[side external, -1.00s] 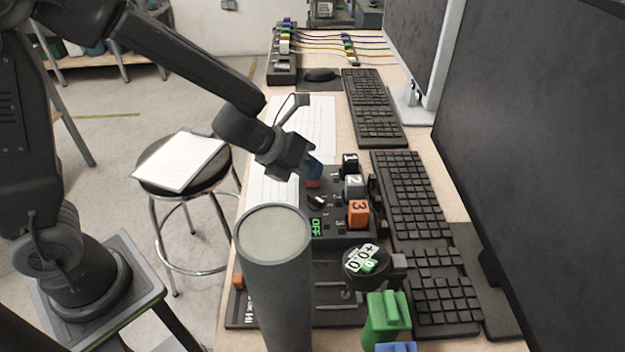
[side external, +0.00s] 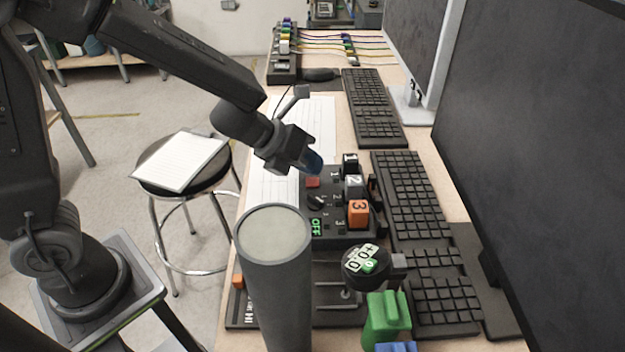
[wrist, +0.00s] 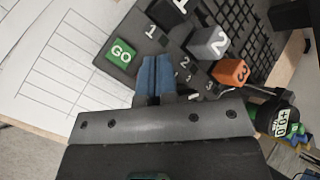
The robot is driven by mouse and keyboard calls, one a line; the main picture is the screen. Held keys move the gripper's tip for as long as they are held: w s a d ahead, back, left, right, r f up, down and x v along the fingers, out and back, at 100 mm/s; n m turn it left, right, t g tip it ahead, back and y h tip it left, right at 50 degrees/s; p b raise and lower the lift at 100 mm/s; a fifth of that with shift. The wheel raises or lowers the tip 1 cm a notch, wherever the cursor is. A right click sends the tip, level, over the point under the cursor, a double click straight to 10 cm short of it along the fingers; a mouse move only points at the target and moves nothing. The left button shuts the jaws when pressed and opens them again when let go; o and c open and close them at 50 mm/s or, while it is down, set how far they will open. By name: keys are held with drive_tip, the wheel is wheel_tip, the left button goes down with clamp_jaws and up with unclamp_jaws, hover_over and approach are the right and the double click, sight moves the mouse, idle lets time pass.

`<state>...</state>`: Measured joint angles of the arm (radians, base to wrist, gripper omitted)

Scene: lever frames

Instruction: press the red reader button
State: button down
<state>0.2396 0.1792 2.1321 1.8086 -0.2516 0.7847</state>
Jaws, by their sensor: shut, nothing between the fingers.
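The red button does not show in the wrist view.
Switches numbered 1, 2 (side external: 354,187) and orange 3 (side external: 358,213) stand right of the button. A tall grey cylinder (side external: 273,280) stands in front of the panel. A round dial (side external: 365,264) and keyboards (side external: 407,200) lie to the right. Paper sheets (side external: 310,122) lie behind.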

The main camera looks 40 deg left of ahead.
sight(311, 180)
drive_tip(key=shift+r, duration=0.1)
drive_tip(key=shift+r, duration=2.45)
